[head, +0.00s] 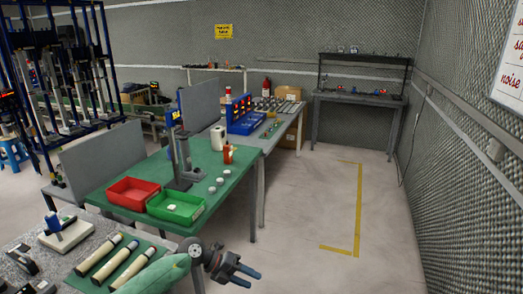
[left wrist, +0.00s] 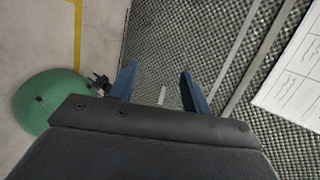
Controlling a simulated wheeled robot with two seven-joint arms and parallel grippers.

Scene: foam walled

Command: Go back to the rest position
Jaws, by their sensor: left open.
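My left gripper (head: 253,278) is low in the middle of the head view, with its two blue fingers pointing right over the bare floor. In the left wrist view its fingers (left wrist: 159,70) stand apart with nothing between them, so it is open and empty. Beyond them is the grey textured wall. The gripper touches nothing that I can see. My right gripper does not show clearly in either view.
A near bench (head: 78,287) with several tubes is at lower left. Behind it, a green-topped table (head: 215,190) bears a red bin (head: 132,193) and a green bin (head: 176,207). The floor (head: 310,215) at centre right is clear, up to the foam wall (head: 465,180).

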